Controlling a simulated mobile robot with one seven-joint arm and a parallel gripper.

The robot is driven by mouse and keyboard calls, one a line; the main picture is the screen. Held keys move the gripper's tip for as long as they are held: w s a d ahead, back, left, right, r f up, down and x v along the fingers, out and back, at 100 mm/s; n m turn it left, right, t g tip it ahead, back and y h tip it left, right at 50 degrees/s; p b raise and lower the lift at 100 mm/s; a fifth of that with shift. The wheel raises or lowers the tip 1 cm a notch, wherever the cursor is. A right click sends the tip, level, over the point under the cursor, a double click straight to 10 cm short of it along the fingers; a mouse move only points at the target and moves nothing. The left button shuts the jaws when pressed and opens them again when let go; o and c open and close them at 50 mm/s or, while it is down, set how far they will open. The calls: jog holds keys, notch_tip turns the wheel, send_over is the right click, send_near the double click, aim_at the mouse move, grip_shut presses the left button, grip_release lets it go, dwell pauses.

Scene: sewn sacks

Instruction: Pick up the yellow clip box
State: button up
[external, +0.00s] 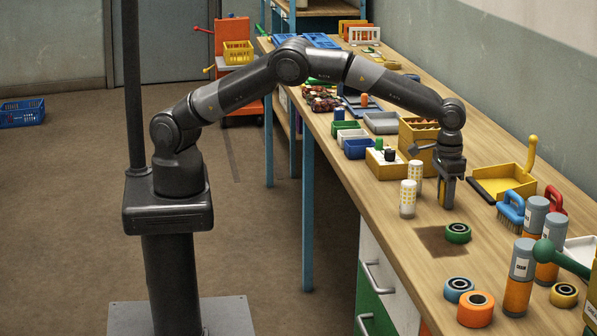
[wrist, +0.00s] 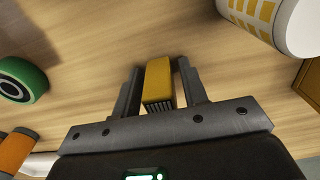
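The yellow clip box (wrist: 158,78) is a small yellow block with a dark striped end. In the wrist view it lies between the two fingers of my gripper (wrist: 158,72). Narrow gaps show between the box and the fingers, so the gripper looks open around it. In the external view my gripper (external: 447,197) points down at the bench top, and the box is mostly hidden by the fingers there.
White-and-yellow cylinders (external: 408,198) stand just left of my gripper. A green roll (external: 458,233) lies in front of it on the wooden bench (external: 395,240). A yellow dustpan (external: 505,180) and a blue brush (external: 511,206) lie to the right. Yellow bins (external: 418,135) stand behind.

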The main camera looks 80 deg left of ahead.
jog(key=c, duration=0.8)
jog(key=shift+r, duration=0.15)
